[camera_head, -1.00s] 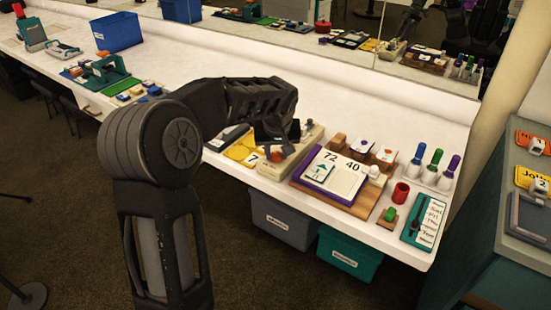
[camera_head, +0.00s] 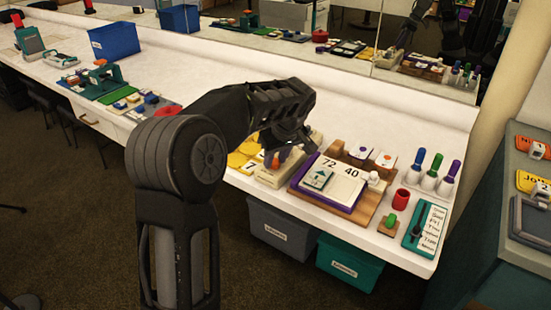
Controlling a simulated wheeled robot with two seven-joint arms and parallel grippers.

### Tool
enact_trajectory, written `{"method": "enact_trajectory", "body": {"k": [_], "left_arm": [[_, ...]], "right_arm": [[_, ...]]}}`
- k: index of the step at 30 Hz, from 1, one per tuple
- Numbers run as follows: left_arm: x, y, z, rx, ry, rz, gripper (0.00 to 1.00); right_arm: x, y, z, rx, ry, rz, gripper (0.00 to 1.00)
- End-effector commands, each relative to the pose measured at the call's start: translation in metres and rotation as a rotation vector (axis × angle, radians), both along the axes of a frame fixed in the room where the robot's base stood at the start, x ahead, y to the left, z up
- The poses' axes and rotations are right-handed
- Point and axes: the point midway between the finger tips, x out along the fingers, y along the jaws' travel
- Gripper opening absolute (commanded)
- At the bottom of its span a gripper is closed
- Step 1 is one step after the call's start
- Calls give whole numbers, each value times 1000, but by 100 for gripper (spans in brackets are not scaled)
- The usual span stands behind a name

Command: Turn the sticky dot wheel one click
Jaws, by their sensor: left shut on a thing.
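A cream-coloured block (camera_head: 266,180), which looks like the base of the sticky dot wheel, sits near the front of the white counter, left of the number board. An orange piece (camera_head: 276,160) and a bluish one show above it. My left gripper (camera_head: 286,152) reaches over it from the left, fingers down. It is shut on a part at the top of this unit, which I take to be the wheel. The fingers hide most of that part, so its face and exact grip cannot be made out. My right gripper is out of view.
Right of the unit, the wooden board (camera_head: 360,212) carries number cards. Yellow pieces (camera_head: 243,155) lie to its left. Stampers, a red cup (camera_head: 401,199) and a teal list board (camera_head: 427,226) stand further right. The counter behind is clear. Bins hang below the front edge.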

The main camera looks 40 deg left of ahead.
Motion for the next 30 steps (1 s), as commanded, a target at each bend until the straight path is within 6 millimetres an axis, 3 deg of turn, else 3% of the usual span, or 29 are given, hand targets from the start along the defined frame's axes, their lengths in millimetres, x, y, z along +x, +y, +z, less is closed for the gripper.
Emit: {"method": "enact_trajectory", "body": {"k": [3, 4, 11, 22, 30], "left_arm": [[0, -1, 0, -2, 0, 0, 0], [0, -1, 0, -2, 0, 0, 32], [0, 0, 0, -1, 0, -1, 51], [-1, -2, 5, -1, -1, -2, 52], [-7, -15, 40, -1, -4, -4, 52]], "right_arm": [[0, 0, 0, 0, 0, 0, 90], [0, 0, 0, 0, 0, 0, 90], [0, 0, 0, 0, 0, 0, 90], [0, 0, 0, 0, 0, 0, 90], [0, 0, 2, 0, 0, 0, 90]]}}
